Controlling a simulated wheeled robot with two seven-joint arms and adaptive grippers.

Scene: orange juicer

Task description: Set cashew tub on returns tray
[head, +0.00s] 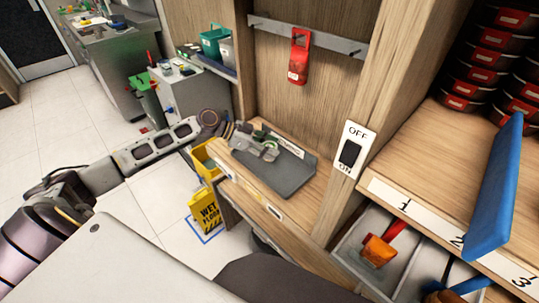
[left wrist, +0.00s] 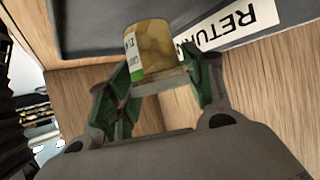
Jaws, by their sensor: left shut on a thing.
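The cashew tub (left wrist: 153,48) shows in the left wrist view as a small tan, see-through tub with a green and white label. My left gripper (left wrist: 160,88) is shut on it, with green-padded fingers on either side. The returns tray (left wrist: 90,28) is dark grey, with a white RETURN label strip (left wrist: 232,25) at its edge. In the head view the tray (head: 284,178) lies on a wooden shelf, and my left gripper (head: 262,146) is over its far left part. The tub is hard to make out there, and I cannot tell whether it touches the tray. My right gripper is not in view.
A wooden divider with an OFF switch (head: 350,150) stands right of the tray. A red scoop-like thing (head: 299,57) hangs behind it. Black tubs (head: 485,57) are stacked at right, near a blue panel (head: 490,190). A yellow wet-floor sign (head: 206,209) stands below left.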

